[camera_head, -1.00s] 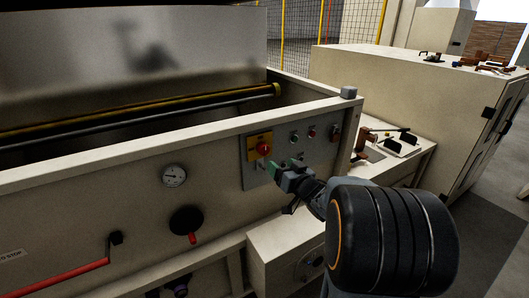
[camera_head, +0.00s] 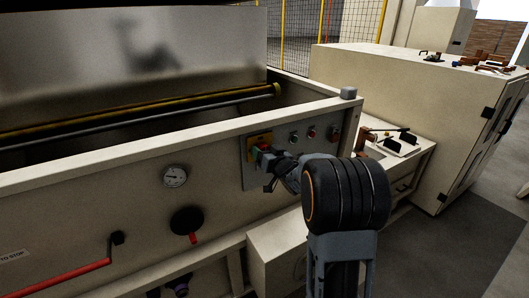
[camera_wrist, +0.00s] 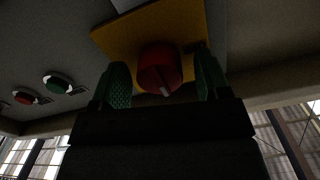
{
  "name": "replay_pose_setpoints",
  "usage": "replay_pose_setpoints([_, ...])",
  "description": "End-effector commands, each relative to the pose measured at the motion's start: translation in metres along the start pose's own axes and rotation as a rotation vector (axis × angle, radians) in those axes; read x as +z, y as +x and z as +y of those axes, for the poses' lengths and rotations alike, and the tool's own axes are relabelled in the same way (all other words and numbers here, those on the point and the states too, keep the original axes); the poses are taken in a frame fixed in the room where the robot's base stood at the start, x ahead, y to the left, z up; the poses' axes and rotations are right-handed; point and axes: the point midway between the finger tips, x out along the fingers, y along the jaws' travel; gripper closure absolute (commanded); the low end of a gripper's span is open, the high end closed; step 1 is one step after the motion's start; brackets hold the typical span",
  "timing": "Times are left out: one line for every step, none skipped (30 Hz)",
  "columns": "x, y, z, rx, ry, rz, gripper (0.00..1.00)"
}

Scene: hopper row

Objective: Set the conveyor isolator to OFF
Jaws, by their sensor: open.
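The conveyor isolator is a red rotary knob (camera_wrist: 160,68) on a yellow plate (camera_wrist: 118,35), fixed to the grey control panel. A pale mark shows on the lower part of the knob in the wrist view. My gripper (camera_wrist: 163,84) is open, with one green-padded finger on each side of the knob. I cannot tell whether the pads touch it. In the head view my gripper (camera_head: 266,158) is at the panel and hides much of the knob; the yellow plate's upper part (camera_head: 259,139) shows above it.
A green button (camera_wrist: 57,82) and a red button (camera_wrist: 25,96) sit beside the isolator on the panel. A gauge (camera_head: 175,176), a black knob with a red tip (camera_head: 186,220) and a red-handled lever (camera_head: 70,277) are on the machine front to the left.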

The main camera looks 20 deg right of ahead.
Motion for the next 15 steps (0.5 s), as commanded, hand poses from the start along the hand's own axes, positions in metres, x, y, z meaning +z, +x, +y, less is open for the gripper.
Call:
replay_pose_setpoints([0.0001, -0.0001, 0.0000, 0.000, 0.000, 0.000, 0.31])
replay_pose_setpoints([0.0001, -0.0001, 0.0000, 0.000, 0.000, 0.000, 0.31])
replay_pose_setpoints([0.0001, -0.0001, 0.0000, 0.000, 0.000, 0.000, 0.32])
replay_pose_setpoints([0.0001, -0.0002, 0.0000, 0.000, 0.000, 0.000, 0.34])
replay_pose_setpoints([0.0001, -0.0002, 0.0000, 0.000, 0.000, 0.000, 0.37])
replay_pose_setpoints([0.0001, -0.0002, 0.0001, 0.000, 0.000, 0.000, 0.41])
replay_pose_setpoints([0.0001, -0.0002, 0.0000, 0.000, 0.000, 0.000, 0.44])
replay_pose_setpoints([0.0001, -0.0003, 0.0001, 0.000, 0.000, 0.000, 0.47])
replay_pose_setpoints([0.0001, -0.0003, 0.0000, 0.000, 0.000, 0.000, 0.51])
replay_pose_setpoints([0.0001, -0.0003, 0.0000, 0.000, 0.000, 0.000, 0.54])
replay_pose_setpoints([0.0002, -0.0003, 0.0001, 0.000, 0.000, 0.000, 0.56])
replay_pose_setpoints([0.0001, -0.0003, 0.0000, 0.000, 0.000, 0.000, 0.60])
replay_pose_setpoints([0.0001, -0.0003, 0.0000, 0.000, 0.000, 0.000, 0.63])
replay_pose_setpoints([0.0001, -0.0003, 0.0000, 0.000, 0.000, 0.000, 0.66])
replay_pose_setpoints([0.0002, -0.0004, 0.0000, 0.000, 0.000, 0.000, 0.70])
